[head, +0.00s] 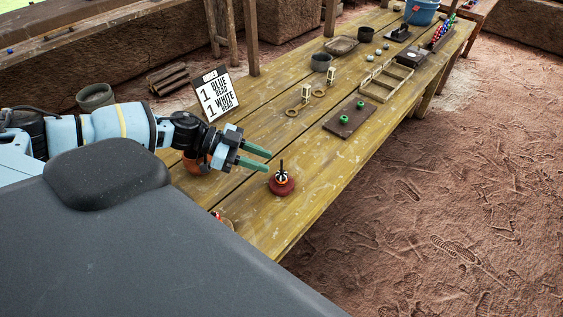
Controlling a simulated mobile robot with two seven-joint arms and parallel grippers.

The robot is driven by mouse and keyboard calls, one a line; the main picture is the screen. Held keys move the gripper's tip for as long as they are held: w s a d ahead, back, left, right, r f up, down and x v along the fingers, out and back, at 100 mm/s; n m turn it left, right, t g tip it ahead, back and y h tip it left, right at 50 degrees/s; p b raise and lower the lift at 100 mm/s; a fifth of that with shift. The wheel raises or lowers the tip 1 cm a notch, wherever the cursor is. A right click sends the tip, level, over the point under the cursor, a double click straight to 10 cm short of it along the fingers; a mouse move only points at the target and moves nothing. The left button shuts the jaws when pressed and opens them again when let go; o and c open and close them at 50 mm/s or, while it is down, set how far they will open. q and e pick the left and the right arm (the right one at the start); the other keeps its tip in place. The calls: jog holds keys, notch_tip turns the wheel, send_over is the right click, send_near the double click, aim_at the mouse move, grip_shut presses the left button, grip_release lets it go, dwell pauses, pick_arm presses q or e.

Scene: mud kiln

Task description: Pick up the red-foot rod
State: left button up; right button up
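The red-foot rod (282,185) stands upright on the near part of the wooden table, a dark thin rod on a round red foot, with a pale and orange band low on it. My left gripper (267,161) comes in from the left, just left of the rod and a little beyond it. Its two green fingers are apart with nothing seen between them, and they point toward the rod. I cannot tell whether a finger touches the rod, but a small gap seems to show. My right gripper is not in view.
A sign (218,95) reading 1 blue bead, 1 white bead stands behind my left gripper. A reddish-brown pot (192,165) is partly hidden below my arm. A dark board with green rings (350,119) and a wooden tray (386,82) lie farther along the table (330,185).

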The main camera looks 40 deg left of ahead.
pick_arm(q)
jog(key=d, duration=0.1)
send_over(288, 182)
jog(key=shift+f+p, duration=0.4)
jog(key=shift+f, duration=1)
grip_shut()
dwell(0.7)
